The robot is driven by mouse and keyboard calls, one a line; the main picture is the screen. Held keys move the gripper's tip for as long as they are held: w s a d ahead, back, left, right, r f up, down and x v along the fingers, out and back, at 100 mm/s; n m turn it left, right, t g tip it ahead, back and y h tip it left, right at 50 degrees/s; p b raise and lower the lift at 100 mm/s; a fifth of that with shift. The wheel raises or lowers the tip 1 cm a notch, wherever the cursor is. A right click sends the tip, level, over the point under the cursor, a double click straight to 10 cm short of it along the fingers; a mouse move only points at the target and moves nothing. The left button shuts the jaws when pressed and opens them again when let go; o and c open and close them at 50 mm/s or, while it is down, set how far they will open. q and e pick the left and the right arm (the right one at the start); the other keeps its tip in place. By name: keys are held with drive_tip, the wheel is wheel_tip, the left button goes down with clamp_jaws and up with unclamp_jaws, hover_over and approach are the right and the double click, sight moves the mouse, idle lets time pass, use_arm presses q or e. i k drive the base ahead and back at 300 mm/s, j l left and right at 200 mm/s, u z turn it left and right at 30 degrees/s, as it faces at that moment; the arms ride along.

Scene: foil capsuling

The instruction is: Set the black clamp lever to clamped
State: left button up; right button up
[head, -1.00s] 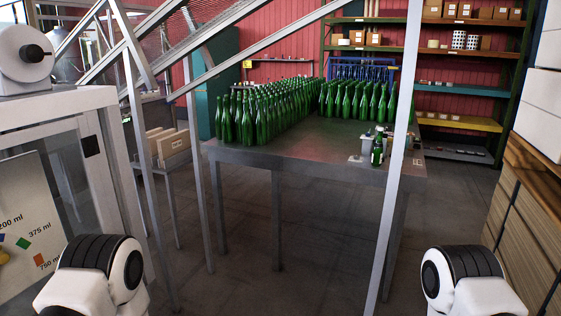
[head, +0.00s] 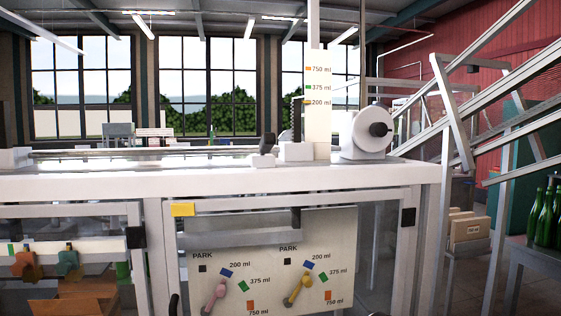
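A small black lever (head: 266,139) stands tilted on a low white block on top of the white machine, left of the scale post. It looks like the clamp lever, but I cannot tell its setting from here. A black knob (head: 380,129) sits on the white round housing to the right. Neither of my grippers shows in the head view.
The machine's front panel (head: 320,235) carries a pink lever (head: 215,294) and a yellow lever (head: 298,288) with PARK and volume marks. A slanted metal frame (head: 475,120) stands at the right. Green bottles (head: 545,218) stand on a table at the far right.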

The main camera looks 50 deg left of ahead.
sight(266, 144)
drive_tip(key=k+j+u, duration=0.1)
drive_tip(key=u, duration=1.6)
